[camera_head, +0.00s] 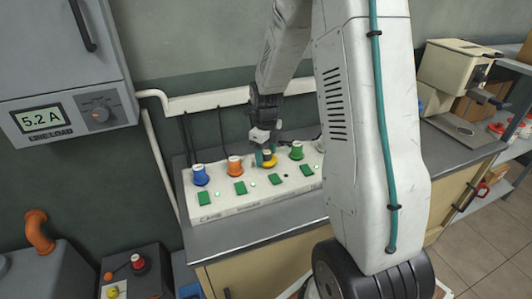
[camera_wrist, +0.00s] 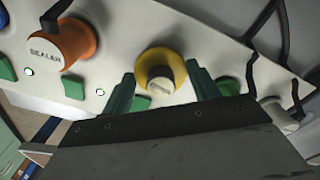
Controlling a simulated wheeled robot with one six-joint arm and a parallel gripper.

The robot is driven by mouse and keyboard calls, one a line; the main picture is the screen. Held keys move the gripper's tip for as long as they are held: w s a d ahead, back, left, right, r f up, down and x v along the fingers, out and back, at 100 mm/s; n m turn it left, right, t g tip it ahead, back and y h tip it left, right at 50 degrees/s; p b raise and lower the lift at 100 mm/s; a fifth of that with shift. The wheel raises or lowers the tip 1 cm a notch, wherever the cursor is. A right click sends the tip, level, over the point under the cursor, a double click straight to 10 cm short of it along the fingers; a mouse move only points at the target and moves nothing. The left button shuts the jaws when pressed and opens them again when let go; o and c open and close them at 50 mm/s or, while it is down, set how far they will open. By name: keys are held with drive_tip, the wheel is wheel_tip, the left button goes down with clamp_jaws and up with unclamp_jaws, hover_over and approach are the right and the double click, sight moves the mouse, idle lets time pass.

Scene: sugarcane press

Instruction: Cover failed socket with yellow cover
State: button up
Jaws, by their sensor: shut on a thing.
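The yellow cover (camera_wrist: 157,55) is a round cap with a pale knob-like middle. In the wrist view it sits between the two green fingers of my gripper (camera_wrist: 162,74), which is shut on it. In the head view the yellow cover (camera_head: 269,164) is in the row on the white socket panel (camera_head: 252,204), between an orange plug and a green plug, with my gripper (camera_head: 266,154) right above it. It is at or very near the panel face; I cannot tell if it is fully seated. The socket under it is hidden.
A blue plug (camera_head: 200,176), orange plug (camera_head: 235,167) and green plug (camera_head: 296,151) stand close by on the panel. Green squares line its front. A grey meter box (camera_head: 62,112) reads 5.2 A. A beige machine (camera_head: 455,75) stands right. Black cables hang behind the panel.

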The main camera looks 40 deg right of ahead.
sight(266, 152)
drive_tip(key=shift+f, duration=0.55)
drive_tip(key=o, duration=0.7)
drive_tip(key=shift+r, duration=5.45)
